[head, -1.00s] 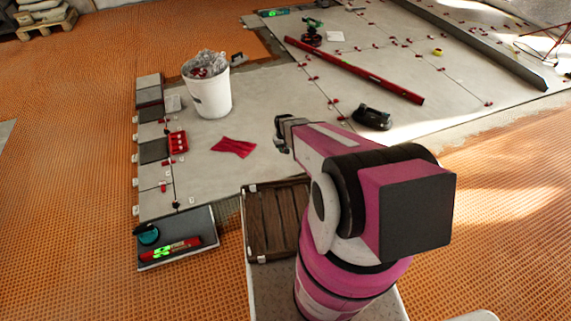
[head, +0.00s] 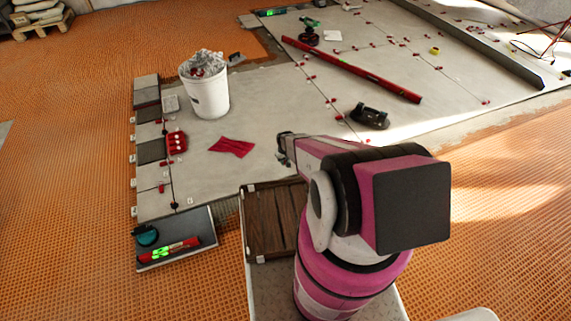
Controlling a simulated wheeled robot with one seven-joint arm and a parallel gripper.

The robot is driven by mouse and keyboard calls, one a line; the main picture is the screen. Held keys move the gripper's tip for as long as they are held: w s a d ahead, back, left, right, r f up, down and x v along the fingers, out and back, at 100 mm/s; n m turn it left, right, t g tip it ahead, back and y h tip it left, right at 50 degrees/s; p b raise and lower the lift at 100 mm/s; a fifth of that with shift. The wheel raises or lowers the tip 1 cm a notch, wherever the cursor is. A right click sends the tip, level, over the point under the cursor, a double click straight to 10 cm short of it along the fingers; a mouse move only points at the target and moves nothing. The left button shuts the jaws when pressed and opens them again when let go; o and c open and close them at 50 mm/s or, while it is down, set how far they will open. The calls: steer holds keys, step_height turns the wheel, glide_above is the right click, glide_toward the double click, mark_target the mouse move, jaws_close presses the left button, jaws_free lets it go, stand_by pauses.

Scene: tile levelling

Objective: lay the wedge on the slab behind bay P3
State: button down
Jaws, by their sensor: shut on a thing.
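My gripper (head: 284,151) is above the grey slab floor (head: 235,178), to the right of the red cloth. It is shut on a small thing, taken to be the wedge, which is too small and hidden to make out. A row of bays with dark and light blocks runs along the slab's left edge, with small white tags (head: 133,158) beside it. The tags are too small to read, so I cannot tell which bay is P3. A red holder (head: 177,142) with pale round spots stands beside that row.
A white bucket (head: 207,97) with crumpled filling stands behind the red cloth (head: 232,147). A black suction lifter (head: 370,116) and a long red level (head: 350,69) lie to the right. A grey board (head: 195,252) with a small level and a wooden crate (head: 264,233) are in front.

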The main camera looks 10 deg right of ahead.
steer(key=w+f, duration=0.1)
steer(key=w+d, duration=0.1)
steer(key=w+f, duration=0.1)
steer(key=w, duration=0.1)
steer(key=shift+d+f, duration=0.15)
steer(key=shift+f, duration=0.15)
steer(key=shift+s+f, duration=0.1)
steer(key=shift+f, duration=1.85)
steer(key=shift+f, duration=0.15)
steer(key=c, duration=1)
jaws_free()
step_height(320, 180, up, 13)
steer(key=s+r, duration=0.8)
steer(key=r, duration=0.5)
steer(key=s+r+m, duration=0.1)
steer(key=s+r, duration=0.7)
steer(key=r, duration=0.4)
steer(key=s+r+m, duration=0.1)
steer(key=s+r, duration=0.7)
steer(key=r, duration=0.5)
steer(key=shift+s+a+r, duration=0.2)
steer(key=shift+a+r, duration=0.1)
steer(key=shift+r, duration=0.05)
